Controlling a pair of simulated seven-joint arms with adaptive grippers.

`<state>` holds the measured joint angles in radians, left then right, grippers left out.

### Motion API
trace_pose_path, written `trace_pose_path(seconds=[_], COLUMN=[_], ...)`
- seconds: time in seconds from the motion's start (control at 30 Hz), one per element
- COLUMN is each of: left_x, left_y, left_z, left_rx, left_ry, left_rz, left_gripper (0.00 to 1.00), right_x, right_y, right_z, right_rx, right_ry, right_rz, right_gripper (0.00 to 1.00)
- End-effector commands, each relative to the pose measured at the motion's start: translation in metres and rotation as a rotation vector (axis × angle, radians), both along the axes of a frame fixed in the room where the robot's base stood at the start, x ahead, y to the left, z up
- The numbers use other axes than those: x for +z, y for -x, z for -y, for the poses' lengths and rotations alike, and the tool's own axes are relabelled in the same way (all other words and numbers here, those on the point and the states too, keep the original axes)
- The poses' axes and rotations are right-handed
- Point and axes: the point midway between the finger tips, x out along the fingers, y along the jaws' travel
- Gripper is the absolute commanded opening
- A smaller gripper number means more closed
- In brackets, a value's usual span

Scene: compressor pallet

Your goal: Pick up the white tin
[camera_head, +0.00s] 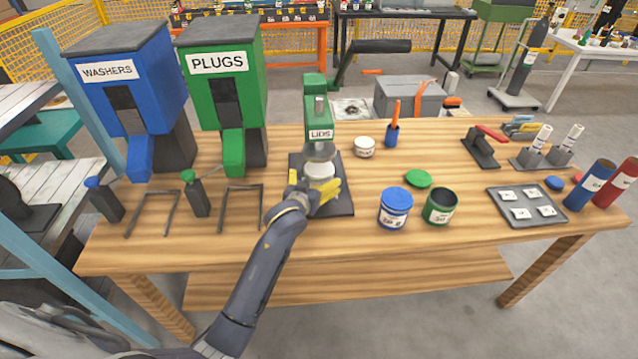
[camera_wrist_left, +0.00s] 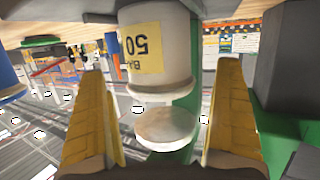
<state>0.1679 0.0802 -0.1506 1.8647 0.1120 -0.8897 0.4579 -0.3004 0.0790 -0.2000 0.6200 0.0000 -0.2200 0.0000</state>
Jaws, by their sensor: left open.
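A white tin (camera_head: 320,171) stands on the dark base of the green lids press (camera_head: 318,105), below its round grey plate (camera_head: 319,151). In the left wrist view the tin (camera_wrist_left: 156,45) appears upside down with a yellow label, and a pale disc (camera_wrist_left: 166,128) shows close to its end. My left gripper (camera_head: 313,190) is at the near side of the tin, its yellow fingers open. In the wrist view the fingers (camera_wrist_left: 160,70) stand apart on either side of the tin's line; I cannot tell whether either touches it. My right gripper is not in view.
A short white container (camera_head: 364,147) stands right of the press. A blue tin (camera_head: 395,210) and an open green tin (camera_head: 440,208) stand nearer the front. Washers (camera_head: 125,80) and plugs (camera_head: 222,80) dispensers rise on the left. The front middle table is mostly clear.

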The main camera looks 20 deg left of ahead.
Motion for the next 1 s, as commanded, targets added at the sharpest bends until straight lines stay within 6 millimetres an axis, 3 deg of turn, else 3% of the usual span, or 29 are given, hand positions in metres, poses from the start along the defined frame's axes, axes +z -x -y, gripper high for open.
trace_pose_path(seconds=[0.3, 0.7, 1.0], left_x=[-0.011, -0.013, -0.013], left_y=[-0.035, -0.042, -0.042], left_z=[0.002, 0.002, 0.002], left_rx=[0.0, 0.0, 0.0], left_ry=[-0.001, -0.001, -0.001], left_rz=[-0.001, 0.0, -0.001], left_gripper=[1.0, 1.0, 0.65], right_x=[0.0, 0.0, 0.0], right_y=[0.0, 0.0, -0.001], right_z=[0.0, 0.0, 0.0], right_rx=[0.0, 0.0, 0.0], right_ry=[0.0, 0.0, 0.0], right_rz=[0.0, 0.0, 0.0], right_gripper=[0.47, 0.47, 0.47])
